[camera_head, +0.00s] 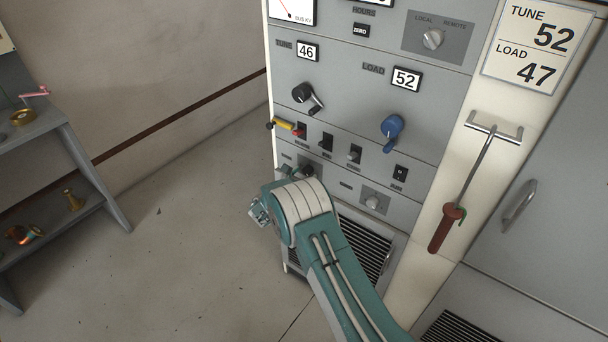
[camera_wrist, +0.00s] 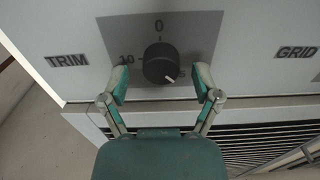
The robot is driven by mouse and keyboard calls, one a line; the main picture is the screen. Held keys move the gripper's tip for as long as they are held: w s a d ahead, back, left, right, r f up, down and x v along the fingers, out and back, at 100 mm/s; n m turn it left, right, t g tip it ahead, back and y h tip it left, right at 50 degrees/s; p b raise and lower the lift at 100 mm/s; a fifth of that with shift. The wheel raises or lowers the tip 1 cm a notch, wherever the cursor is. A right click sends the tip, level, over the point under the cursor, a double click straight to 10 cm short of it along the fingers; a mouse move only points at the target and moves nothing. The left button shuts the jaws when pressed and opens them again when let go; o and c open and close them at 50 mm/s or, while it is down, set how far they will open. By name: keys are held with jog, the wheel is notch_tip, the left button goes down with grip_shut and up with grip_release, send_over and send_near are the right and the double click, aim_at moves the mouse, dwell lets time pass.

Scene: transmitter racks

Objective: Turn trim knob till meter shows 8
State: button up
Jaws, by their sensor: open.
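The black trim knob (camera_wrist: 160,63) sits on a dark plate beside the TRIM label in the wrist view. Its white pointer aims to the lower right, near a partly hidden mark. The plate shows 0 at the top and 10 at the left. My gripper (camera_wrist: 161,84) is open, with one finger on each side of the knob and a gap visible on both sides.
The panel has a black TUNE crank (camera_head: 303,93) under a 46 display, a blue LOAD knob (camera_head: 392,127) under 52, and several switches. A red-handled hook stick (camera_head: 448,228) hangs at right. A shelf (camera_head: 80,160) stands left. The floor between is clear.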

jog(key=shift+c, duration=0.4)
grip_shut()
jog(key=shift+m, duration=0.3)
jog(key=shift+w+r+m, duration=0.1)
jog(key=shift+m, duration=2.5)
jog(key=shift+o, duration=0.4)
grip_release()
